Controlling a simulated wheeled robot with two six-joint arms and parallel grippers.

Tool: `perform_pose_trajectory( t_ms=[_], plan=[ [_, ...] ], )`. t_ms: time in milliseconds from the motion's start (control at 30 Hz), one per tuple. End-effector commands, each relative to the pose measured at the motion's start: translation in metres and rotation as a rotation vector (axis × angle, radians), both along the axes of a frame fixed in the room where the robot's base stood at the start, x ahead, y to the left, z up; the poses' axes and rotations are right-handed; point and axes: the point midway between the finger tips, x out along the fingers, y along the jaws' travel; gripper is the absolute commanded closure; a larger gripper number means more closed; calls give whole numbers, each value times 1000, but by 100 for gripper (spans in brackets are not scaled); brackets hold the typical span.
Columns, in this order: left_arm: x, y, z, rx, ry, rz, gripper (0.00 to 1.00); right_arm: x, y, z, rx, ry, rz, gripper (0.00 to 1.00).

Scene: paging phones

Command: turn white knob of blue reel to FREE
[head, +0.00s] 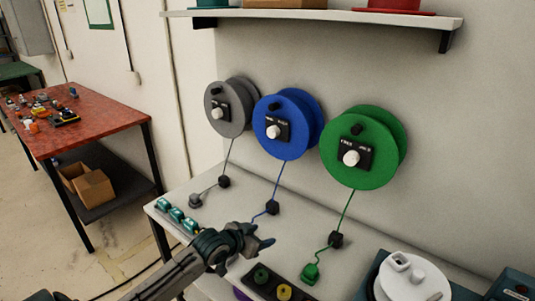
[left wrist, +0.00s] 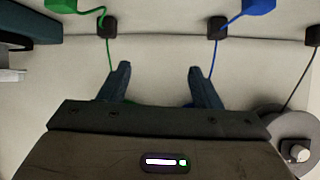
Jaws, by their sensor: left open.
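The blue reel (head: 297,117) is mounted on the wall between a grey reel (head: 233,107) and a green reel (head: 365,147). Its white knob (head: 273,132) sits on a black plate with small labels, too small to read for certain. I cannot tell the knob's setting. A blue cord runs from the reel down to a black block (head: 272,207) on the bench. My left gripper (head: 268,244) is open and empty, below and in front of the blue reel, apart from it. In the left wrist view its two fingers (left wrist: 158,85) stand apart. My right gripper is not in view.
A white bench (head: 185,190) runs under the reels, holding teal parts (head: 176,214), a dark tray (head: 272,283) and a white round device (head: 412,279). A shelf (head: 330,15) hangs above. A red table (head: 90,121) stands at left. The wall around the reels is clear.

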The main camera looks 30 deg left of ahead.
Motion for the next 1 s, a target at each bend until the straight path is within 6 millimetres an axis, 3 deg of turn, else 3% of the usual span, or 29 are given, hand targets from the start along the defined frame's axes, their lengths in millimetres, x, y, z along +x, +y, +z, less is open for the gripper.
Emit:
perform_pose_trajectory(
  t_ms=[33, 200, 300, 400, 500, 667, 1000],
  plan=[
    [20, 16, 23, -4, -59, 1, 42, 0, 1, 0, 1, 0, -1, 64],
    [76, 72, 115, -59, -282, 14, 42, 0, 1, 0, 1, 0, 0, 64],
    [96, 102, 169, -92, -403, 26, 42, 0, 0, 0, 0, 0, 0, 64],
    [104, 120, 201, -113, -472, 35, 42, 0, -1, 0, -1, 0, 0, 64],
    [109, 127, 214, -123, -503, 40, 42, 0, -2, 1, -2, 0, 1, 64],
    [121, 127, 216, -129, -509, 44, 42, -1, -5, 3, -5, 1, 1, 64],
    [177, 119, 217, -129, -505, 42, 42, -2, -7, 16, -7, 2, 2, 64]
  ],
)
